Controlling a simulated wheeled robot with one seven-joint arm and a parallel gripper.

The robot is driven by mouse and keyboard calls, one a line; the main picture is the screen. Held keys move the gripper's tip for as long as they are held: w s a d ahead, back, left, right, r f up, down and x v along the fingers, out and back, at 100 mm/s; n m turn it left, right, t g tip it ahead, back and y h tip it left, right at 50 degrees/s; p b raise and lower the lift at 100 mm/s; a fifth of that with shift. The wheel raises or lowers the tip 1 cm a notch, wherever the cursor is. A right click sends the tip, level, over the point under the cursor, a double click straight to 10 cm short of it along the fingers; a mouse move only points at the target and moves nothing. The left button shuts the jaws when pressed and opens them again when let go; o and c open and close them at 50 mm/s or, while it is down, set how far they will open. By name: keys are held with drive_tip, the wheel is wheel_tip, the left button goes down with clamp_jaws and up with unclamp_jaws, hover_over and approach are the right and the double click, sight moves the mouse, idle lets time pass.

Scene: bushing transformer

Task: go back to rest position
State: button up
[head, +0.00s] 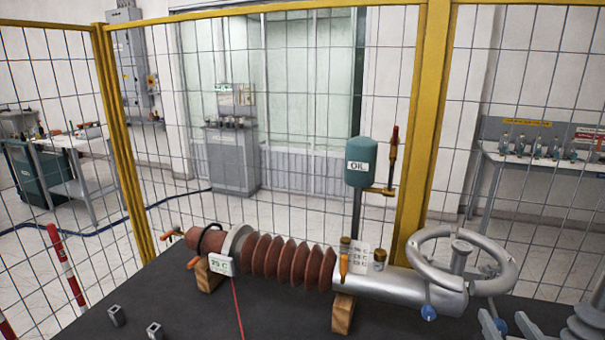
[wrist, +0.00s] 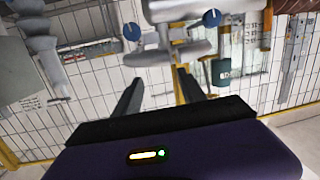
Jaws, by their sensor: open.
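My gripper (wrist: 158,76) shows in the wrist view, where the scene appears upside down. Its two dark fingers stand apart, with nothing held between them. Beyond the fingertips are grey metal parts and a blue knob (wrist: 131,31). I cannot make out my gripper in the head view. There, the brown ribbed bushing (head: 290,262) lies on the dark table, propped on wooden blocks. Its silver end (head: 400,288) lies beside a grey ring-shaped part (head: 420,250).
A yellow-framed mesh fence (head: 425,130) stands behind the dark table (head: 190,315). A green oil tank (head: 361,150) on a post rises behind the bushing. Two small grey blocks (head: 117,315) lie at the table's front left. A grey ribbed insulator (head: 587,325) stands at the bottom right.

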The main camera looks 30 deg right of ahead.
drive_tip(key=a+f+n+t+y+b, duration=0.1)
drive_tip(key=a+f+n+t+y, duration=0.25)
drive_tip(key=a, duration=0.65)
drive_tip(key=s+a+f+n+y+b, duration=0.1)
drive_tip(key=s+a+f+y, duration=0.1)
drive_tip(key=s+a+f, duration=0.2)
drive_tip(key=s+a+f+n+y+b, duration=0.1)
drive_tip(key=s+a, duration=0.4)
drive_tip(key=a, duration=0.5)
drive_tip(key=s+a+f+n+y+b, duration=0.2)
drive_tip(key=s+a+f+y, duration=0.2)
drive_tip(key=a+f+y, duration=0.1)
drive_tip(key=shift+s+a+f+g, duration=0.4)
drive_tip(key=shift+a+f+g, duration=0.05)
drive_tip(key=shift+a+f, duration=0.45)
drive_tip(key=shift+n, duration=0.25)
